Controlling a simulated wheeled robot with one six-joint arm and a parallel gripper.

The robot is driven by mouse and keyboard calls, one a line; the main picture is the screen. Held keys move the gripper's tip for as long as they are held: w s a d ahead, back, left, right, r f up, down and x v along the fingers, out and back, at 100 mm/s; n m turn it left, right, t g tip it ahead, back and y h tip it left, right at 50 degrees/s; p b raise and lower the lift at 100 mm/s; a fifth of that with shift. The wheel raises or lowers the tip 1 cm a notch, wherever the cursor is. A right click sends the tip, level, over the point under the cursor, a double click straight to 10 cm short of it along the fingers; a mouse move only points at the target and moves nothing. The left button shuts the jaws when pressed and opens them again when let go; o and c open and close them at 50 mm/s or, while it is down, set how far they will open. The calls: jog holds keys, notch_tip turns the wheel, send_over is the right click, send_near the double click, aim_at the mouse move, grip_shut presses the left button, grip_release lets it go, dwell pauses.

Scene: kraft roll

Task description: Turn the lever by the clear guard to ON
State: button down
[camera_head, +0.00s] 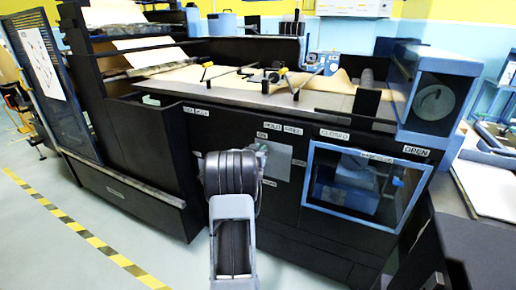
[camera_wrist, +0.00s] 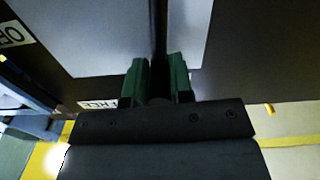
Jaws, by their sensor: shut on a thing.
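My gripper (camera_wrist: 158,82) has green finger pads and is shut on a dark bar, which I take to be the lever (camera_wrist: 160,35). The bar runs up from between the pads in the wrist view, in front of a grey plate (camera_wrist: 105,40). In the camera_head view the same grey plate (camera_head: 284,165) sits on the black machine front, left of the blue-framed clear guard (camera_head: 309,178). A small ON label (camera_head: 262,134) is above the plate. My arm hides the plate's left side, the fingers and the lever there. The lever's exact angle cannot be told.
An OFF label (camera_wrist: 15,33) and a partly hidden label (camera_wrist: 97,104) show close to the gripper. Levers and tools lie on the machine top (camera_head: 330,99). A blue-grey unit (camera_head: 437,97) stands at right. The floor at left (camera_head: 60,240) is clear, with a yellow-black stripe.

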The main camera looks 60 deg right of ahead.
jog(key=shift+w+r, duration=0.1)
jog(key=shift+w, duration=0.55)
jog(key=c, duration=1)
grip_release()
jog(key=shift+w, duration=0.1)
jog(key=a+p, duration=0.1)
jog(key=a, duration=1.3)
jog(key=shift+d, duration=0.1)
